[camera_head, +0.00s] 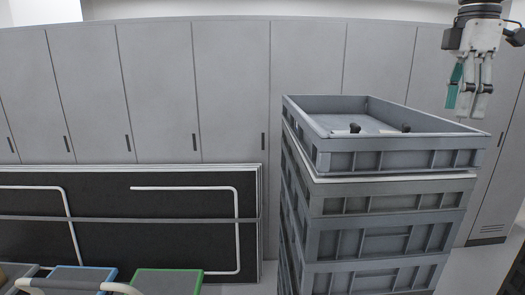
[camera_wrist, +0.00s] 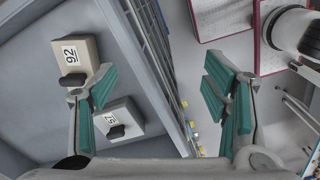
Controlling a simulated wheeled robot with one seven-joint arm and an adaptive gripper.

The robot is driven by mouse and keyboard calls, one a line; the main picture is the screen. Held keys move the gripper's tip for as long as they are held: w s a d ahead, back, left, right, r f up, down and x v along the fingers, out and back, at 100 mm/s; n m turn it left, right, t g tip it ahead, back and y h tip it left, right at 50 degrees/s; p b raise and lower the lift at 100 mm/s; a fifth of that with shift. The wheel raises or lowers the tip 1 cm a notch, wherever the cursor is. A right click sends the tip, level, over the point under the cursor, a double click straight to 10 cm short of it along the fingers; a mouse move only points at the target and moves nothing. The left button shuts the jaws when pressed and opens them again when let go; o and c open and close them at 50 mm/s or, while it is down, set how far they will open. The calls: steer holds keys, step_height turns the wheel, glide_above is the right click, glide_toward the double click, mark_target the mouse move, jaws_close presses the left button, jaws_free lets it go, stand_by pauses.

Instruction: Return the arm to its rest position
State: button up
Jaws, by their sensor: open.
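My gripper (camera_head: 469,88) hangs at the upper right in the head view, above and beside the right edge of the top crate. In the wrist view my gripper (camera_wrist: 160,95) is open, with its teal finger pads wide apart and nothing between them. The left finger overlaps the crate's inside in that picture. The right finger is over the area outside the crate.
The top grey crate (camera_head: 400,162) sits on a stack of crates. It holds a block marked 92 (camera_wrist: 86,56) and a block marked 57 (camera_wrist: 118,117), each with a black knob. Grey lockers (camera_head: 230,80) line the back. A folded black table (camera_head: 165,205) leans there. Carts stand lower left.

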steer(key=s+a+f+m+t, duration=0.1)
steer(key=s+a+f+m, duration=0.25)
steer(key=s+a, duration=0.2)
steer(key=s+a+f+m+t, duration=0.2)
steer(key=s+a+m, duration=0.25)
steer(key=a, duration=0.25)
steer(key=s+a+f+m+t, duration=0.1)
steer(key=s+a+f+m, duration=0.1)
steer(key=s+f, duration=0.4)
steer(key=s+a+f+m+t, duration=0.1)
steer(key=s+a+f+m, duration=0.2)
steer(key=s+f, duration=0.3)
steer(key=shift+a+f+m+t, duration=0.25)
steer(key=shift+f+m, duration=0.25)
steer(key=shift+f, duration=0.3)
